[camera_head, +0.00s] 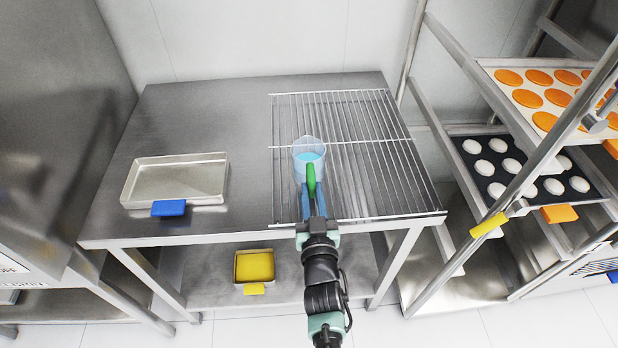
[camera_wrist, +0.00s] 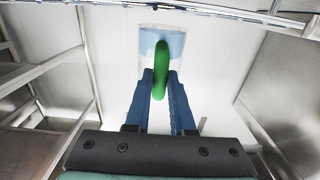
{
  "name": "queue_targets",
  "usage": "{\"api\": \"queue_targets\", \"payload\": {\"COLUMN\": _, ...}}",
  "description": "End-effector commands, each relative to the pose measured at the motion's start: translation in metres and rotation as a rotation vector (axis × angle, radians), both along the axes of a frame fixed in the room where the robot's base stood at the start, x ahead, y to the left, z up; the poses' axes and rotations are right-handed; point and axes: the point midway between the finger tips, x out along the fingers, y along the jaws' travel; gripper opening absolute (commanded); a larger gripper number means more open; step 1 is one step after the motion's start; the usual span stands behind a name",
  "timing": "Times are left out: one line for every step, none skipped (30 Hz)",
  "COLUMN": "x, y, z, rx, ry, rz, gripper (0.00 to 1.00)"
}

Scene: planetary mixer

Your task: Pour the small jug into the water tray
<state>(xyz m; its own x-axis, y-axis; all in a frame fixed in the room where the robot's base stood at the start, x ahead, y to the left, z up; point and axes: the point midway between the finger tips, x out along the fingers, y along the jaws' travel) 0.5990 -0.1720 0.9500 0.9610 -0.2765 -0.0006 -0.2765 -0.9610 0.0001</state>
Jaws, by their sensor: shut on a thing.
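The small jug (camera_head: 309,152) is clear, with light blue liquid inside and a green handle (camera_head: 311,178). In the head view it appears over the wire rack, near the rack's left part. My gripper (camera_head: 311,190) has its blue fingers shut on the green handle. In the wrist view the jug (camera_wrist: 150,45) is ahead of the fingers (camera_wrist: 161,85), with the handle between them. The jug looks about upright; its height over the rack is hard to tell. The water tray (camera_head: 176,180) is likely the shallow metal tray with a blue tab at the left of the table; it looks empty.
The wire rack (camera_head: 400,165) covers the table's right half. Bare steel tabletop (camera_head: 245,130) lies between tray and rack. A small pan with yellow contents (camera_head: 254,266) sits on the lower shelf. A trolley (camera_head: 435,185) with loaded trays stands at the right.

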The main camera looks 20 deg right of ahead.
Motion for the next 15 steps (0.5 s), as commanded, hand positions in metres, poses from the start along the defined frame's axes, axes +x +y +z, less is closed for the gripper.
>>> {"api": "queue_targets", "payload": {"x": 0.001, "y": 0.0, "z": 0.002, "rx": -0.001, "ry": -0.005, "rz": 0.001, "gripper": 0.0}}
{"api": "queue_targets", "payload": {"x": 0.001, "y": 0.0, "z": 0.002, "rx": -0.001, "ry": -0.005, "rz": 0.001, "gripper": 0.0}}
{"api": "queue_targets", "payload": {"x": 0.001, "y": 0.0, "z": 0.002, "rx": -0.001, "ry": -0.005, "rz": 0.001, "gripper": 0.0}}
{"api": "queue_targets", "payload": {"x": 0.001, "y": 0.0, "z": 0.003, "rx": -0.001, "ry": -0.005, "rz": 0.001, "gripper": 0.0}}
{"api": "queue_targets", "payload": {"x": 0.001, "y": 0.0, "z": 0.003, "rx": -0.001, "ry": -0.005, "rz": 0.001, "gripper": 0.0}}
{"api": "queue_targets", "payload": {"x": 0.001, "y": 0.0, "z": 0.004, "rx": -0.002, "ry": -0.006, "rz": 0.001, "gripper": 0.0}}
{"api": "queue_targets", "payload": {"x": 0.001, "y": 0.0, "z": 0.005, "rx": -0.002, "ry": -0.006, "rz": 0.001, "gripper": 0.0}}
{"api": "queue_targets", "payload": {"x": 0.001, "y": 0.0, "z": 0.007, "rx": -0.002, "ry": -0.006, "rz": 0.001, "gripper": 0.0}}
{"api": "queue_targets", "payload": {"x": 0.001, "y": 0.0, "z": 0.009, "rx": -0.002, "ry": -0.006, "rz": 0.001, "gripper": 0.0}}
{"api": "queue_targets", "payload": {"x": 0.001, "y": 0.0, "z": 0.012, "rx": -0.002, "ry": -0.006, "rz": 0.001, "gripper": 0.0}}
{"api": "queue_targets", "payload": {"x": 0.001, "y": 0.0, "z": 0.014, "rx": -0.002, "ry": -0.006, "rz": 0.001, "gripper": 0.0}}
{"api": "queue_targets", "payload": {"x": 0.001, "y": 0.0, "z": 0.017, "rx": -0.002, "ry": -0.006, "rz": 0.0, "gripper": 0.0}}
{"api": "queue_targets", "payload": {"x": 0.001, "y": 0.0, "z": 0.019, "rx": -0.002, "ry": -0.006, "rz": 0.0, "gripper": 0.0}}
{"api": "queue_targets", "payload": {"x": 0.001, "y": 0.0, "z": 0.021, "rx": -0.001, "ry": -0.005, "rz": 0.0, "gripper": 0.0}}
{"api": "queue_targets", "payload": {"x": 0.001, "y": 0.0, "z": 0.024, "rx": -0.001, "ry": -0.005, "rz": 0.0, "gripper": 0.0}}
